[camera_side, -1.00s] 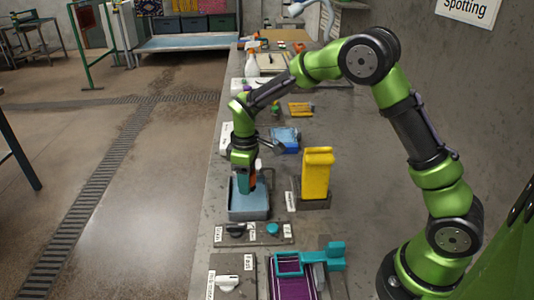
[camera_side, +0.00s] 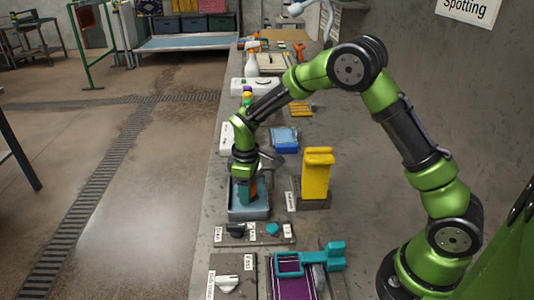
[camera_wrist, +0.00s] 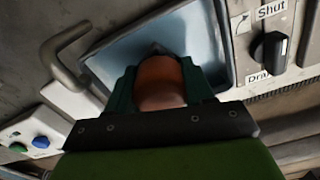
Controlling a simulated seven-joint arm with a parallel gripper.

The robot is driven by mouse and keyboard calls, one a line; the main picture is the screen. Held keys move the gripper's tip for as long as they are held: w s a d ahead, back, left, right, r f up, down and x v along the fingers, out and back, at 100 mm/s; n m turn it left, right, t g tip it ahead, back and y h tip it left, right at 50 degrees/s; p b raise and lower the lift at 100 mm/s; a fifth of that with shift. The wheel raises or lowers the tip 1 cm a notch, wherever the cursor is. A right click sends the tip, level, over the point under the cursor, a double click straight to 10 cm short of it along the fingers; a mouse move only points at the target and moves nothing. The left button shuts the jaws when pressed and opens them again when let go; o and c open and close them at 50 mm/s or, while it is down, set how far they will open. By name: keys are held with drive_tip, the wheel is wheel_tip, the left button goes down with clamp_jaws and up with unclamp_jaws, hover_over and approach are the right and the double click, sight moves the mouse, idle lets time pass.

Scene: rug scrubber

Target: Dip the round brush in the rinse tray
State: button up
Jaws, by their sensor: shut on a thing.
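The rinse tray (camera_side: 249,213) is a grey-rimmed basin with a pale blue inside on the bench. It also shows in the wrist view (camera_wrist: 203,40). My gripper (camera_side: 247,192) points down over the tray, its tips low inside the rim's outline. It is shut on the round brush, of which an orange-brown rounded part (camera_wrist: 161,82) shows between the dark green fingers in the wrist view. The brush's lower end is mostly hidden, so I cannot tell whether it touches the water or the tray floor.
A yellow upright block (camera_side: 317,174) stands right of the tray. A blue tray (camera_side: 284,140) is behind. A bent grey pipe (camera_wrist: 68,52) borders the tray.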

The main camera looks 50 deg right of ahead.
drive_tip(key=shift+f, duration=0.55)
idle(0.4)
drive_tip(key=shift+r, duration=0.15)
idle(0.9)
drive_tip(key=shift+r, duration=2.65)
drive_tip(key=shift+r, duration=0.1)
drive_tip(key=shift+r, duration=1.4)
